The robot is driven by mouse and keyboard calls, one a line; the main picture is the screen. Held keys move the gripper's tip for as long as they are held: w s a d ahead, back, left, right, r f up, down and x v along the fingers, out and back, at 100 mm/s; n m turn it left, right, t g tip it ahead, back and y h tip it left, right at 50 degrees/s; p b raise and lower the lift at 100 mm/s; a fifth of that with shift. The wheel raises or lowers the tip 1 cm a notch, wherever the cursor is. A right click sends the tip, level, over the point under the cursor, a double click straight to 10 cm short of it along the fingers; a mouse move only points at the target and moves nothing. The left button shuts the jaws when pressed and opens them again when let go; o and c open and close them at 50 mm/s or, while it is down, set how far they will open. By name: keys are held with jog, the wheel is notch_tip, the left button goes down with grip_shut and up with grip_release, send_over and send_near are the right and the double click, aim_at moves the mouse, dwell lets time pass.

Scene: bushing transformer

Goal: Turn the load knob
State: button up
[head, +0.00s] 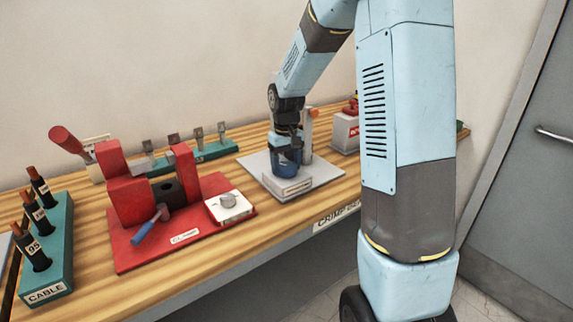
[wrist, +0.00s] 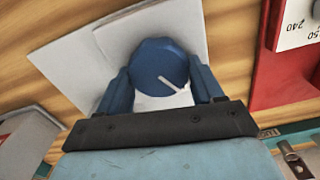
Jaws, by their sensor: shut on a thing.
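A round blue knob (head: 284,168) with a white pointer line stands on a grey box on the pale grey plate (head: 318,178), in the middle of the bench in the head view. In the wrist view the knob (wrist: 158,62) sits between my two blue fingers, its pointer line slanting down to the right. My gripper (wrist: 160,72) is shut on the knob from above, one finger on each side. In the head view my gripper (head: 286,150) partly covers the knob. The label on the box is too small to read.
A red crimp stand (head: 130,250) with a blue-handled lever and a white dial box (head: 229,206) lies left of the plate. A teal cable rack (head: 62,255) is at far left. The bench's front edge is close.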

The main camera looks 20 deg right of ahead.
aim_at(285, 165)
jog(key=n, duration=0.4)
jog(key=shift+s+a+f+n, duration=0.1)
jog(key=shift+s+f+n, duration=0.05)
jog(key=shift+n, duration=0.15)
jog(key=n, duration=0.4)
jog(key=shift+s, duration=0.1)
jog(key=shift+n, duration=0.4)
jog(key=o, duration=1)
jog(key=shift+o, duration=0.2)
jog(key=shift+w+r, duration=0.2)
jog(key=shift+r, duration=0.4)
notch_tip(285, 165, up, 12)
jog(key=shift+r, duration=0.25)
